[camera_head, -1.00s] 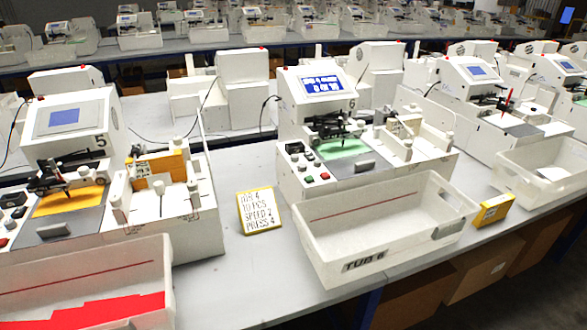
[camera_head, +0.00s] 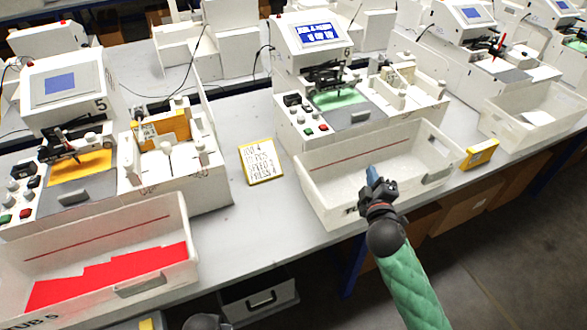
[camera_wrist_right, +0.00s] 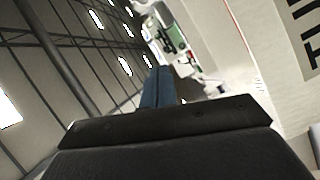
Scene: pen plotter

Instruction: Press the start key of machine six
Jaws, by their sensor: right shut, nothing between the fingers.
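My right gripper (camera_head: 372,172) is shut and empty, with blue fingertips, over the front of the white tub, apart from the keys. In the right wrist view its blue fingers (camera_wrist_right: 157,88) are together, pointing towards a blurred machine. My left gripper is not in view.
The white tub (camera_head: 312,185) stands before machine six, between my right arm and the panel. A yellow-framed card (camera_head: 261,161) lies left of it. Machine five (camera_head: 62,95) and a tub with red contents (camera_head: 185,215) are at left.

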